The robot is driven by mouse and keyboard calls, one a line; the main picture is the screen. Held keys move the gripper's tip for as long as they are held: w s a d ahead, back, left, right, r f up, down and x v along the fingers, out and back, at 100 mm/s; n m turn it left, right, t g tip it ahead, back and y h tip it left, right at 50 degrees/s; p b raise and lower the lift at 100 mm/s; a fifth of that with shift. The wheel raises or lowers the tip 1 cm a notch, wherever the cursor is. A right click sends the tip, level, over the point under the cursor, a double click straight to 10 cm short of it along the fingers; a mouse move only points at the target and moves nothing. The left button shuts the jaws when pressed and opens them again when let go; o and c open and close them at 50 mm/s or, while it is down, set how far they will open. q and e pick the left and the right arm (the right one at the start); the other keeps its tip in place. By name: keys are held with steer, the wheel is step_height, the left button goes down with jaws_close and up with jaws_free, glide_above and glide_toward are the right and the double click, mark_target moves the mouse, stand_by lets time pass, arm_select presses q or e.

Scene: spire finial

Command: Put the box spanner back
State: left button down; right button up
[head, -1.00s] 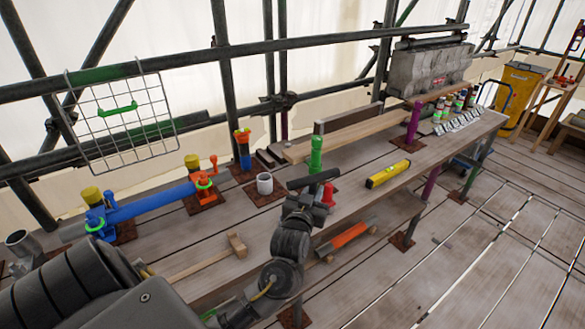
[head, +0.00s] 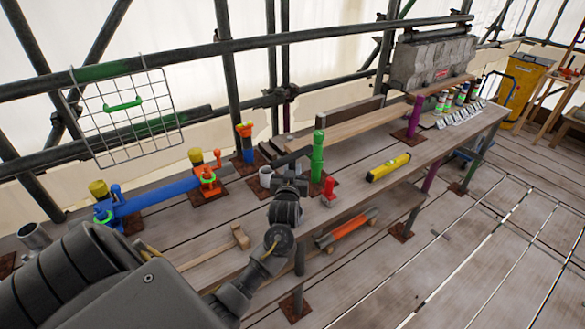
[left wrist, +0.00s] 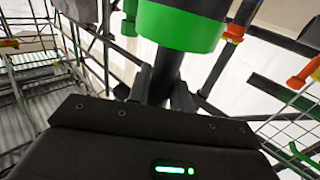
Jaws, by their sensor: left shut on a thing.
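My left gripper (head: 290,182) is shut on a dark bar, which I take to be the box spanner (head: 293,157). It is held raised over the plank bench, lying across the fingers. In the left wrist view the fingers (left wrist: 162,92) close around a dark shaft (left wrist: 164,68). A wide bright green band (left wrist: 178,27) shows just above it; I cannot tell whether it belongs to the spanner. The green post (head: 317,157) stands just right of the bar in the head view; whether they touch is unclear. My right gripper is not in view.
A red piece (head: 329,190) and a yellow level (head: 388,167) lie right of the gripper. A mallet (head: 232,242) lies nearer. A wire basket (head: 128,125) hangs on the rail.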

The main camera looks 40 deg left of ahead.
arm_select(q)
steer(key=shift+f+b, duration=1.15)
steer(key=shift+f, duration=0.85)
step_height(320, 180, down, 7)
steer(key=b, duration=0.5)
steer(key=shift+f, duration=0.15)
steer(key=c, duration=1.2)
jaws_free()
steer(key=shift+o, duration=0.4)
steer(key=shift+f, duration=0.1)
steer(key=o, duration=0.5)
steer(key=shift+o, duration=0.2)
steer(key=shift+f, duration=0.1)
